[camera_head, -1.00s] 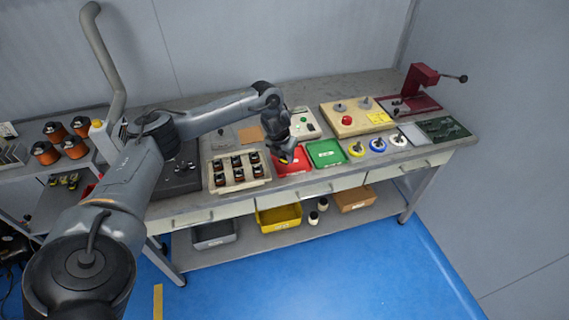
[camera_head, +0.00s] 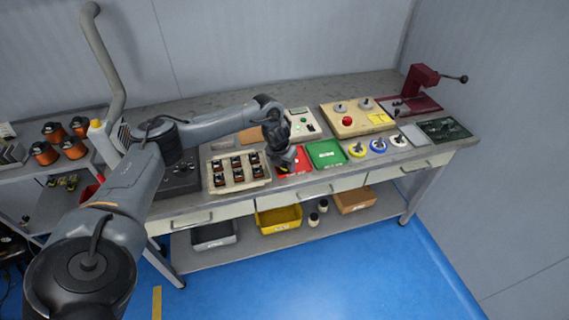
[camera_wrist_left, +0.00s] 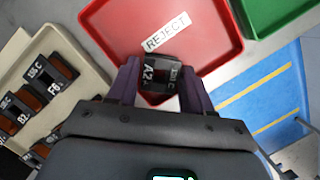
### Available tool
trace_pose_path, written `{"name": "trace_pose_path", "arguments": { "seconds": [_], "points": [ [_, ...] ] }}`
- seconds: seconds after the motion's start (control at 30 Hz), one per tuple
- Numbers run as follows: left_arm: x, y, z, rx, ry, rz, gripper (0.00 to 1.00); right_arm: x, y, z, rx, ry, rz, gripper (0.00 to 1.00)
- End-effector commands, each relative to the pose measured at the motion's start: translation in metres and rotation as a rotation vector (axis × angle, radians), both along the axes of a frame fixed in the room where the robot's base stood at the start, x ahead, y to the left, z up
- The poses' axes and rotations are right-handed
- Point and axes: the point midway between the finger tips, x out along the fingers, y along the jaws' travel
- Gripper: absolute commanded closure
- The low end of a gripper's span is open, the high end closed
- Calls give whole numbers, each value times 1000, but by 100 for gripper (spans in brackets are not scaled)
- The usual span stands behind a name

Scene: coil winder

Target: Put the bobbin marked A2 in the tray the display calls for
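The bobbin marked A2 (camera_wrist_left: 160,75) is dark, with its label facing the left wrist camera. It is between the two fingers of my left gripper (camera_wrist_left: 160,90), which look shut on it. In the head view my left gripper (camera_head: 285,165) is over the red tray (camera_head: 303,166). In the wrist view the red tray (camera_wrist_left: 215,45) carries a white REJECT label, and the bobbin appears over its near part; I cannot tell whether it touches the floor. A small device (camera_head: 302,122) with a green part stands behind; I cannot read any display text. My right gripper is out of view.
A beige bobbin holder (camera_head: 240,186) with several bobbins stands left of the red tray. A green tray (camera_head: 325,153) is right of it, with coloured spools beyond. Yellow (camera_head: 278,218) and grey (camera_head: 214,235) bins sit on the lower shelf.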

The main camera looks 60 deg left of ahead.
Motion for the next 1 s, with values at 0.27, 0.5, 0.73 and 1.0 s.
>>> {"name": "trace_pose_path", "arguments": {
  "seconds": [0.27, 0.5, 0.73, 1.0],
  "points": [
    [-1, 0, 10, 0, 0, 0, 50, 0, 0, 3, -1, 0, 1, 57],
    [-9, -5, 47, 0, -2, -1, 50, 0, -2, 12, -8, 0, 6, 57],
    [-19, -11, 86, 0, -2, -1, 50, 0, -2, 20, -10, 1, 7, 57],
    [-26, -15, 115, 1, -1, -1, 50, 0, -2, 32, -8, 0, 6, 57]
  ]
}}
